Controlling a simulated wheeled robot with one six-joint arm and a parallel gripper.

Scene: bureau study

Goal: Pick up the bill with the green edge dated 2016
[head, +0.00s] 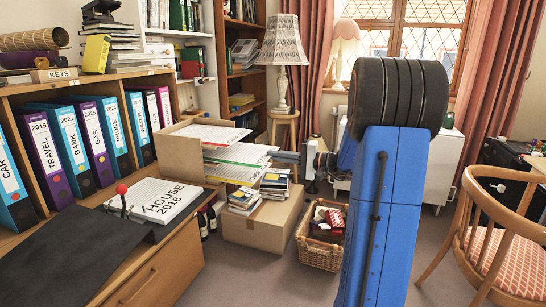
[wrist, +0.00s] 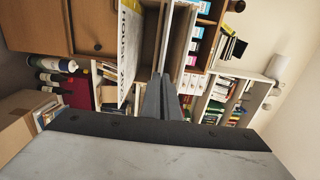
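A cardboard sorter (head: 178,157) stands on the right end of the bureau. Sheets stick out of it to the right in layers. My gripper (head: 276,156) points left at the outer ends of these sheets. In the wrist view, my gripper's grey fingers (wrist: 166,98) lie close together, with pale sheet edges (wrist: 166,40) seen edge-on beyond the tips. Whether a sheet is between the fingers cannot be told.
A white paper stack marked HOUSE 2016 (head: 158,199) lies on the bureau beside a red-knobbed lever (head: 121,189). Below the sheets, small books (head: 244,199) sit on a cardboard box (head: 262,224). A wicker basket (head: 320,252) and a wooden chair (head: 475,225) stand to the right.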

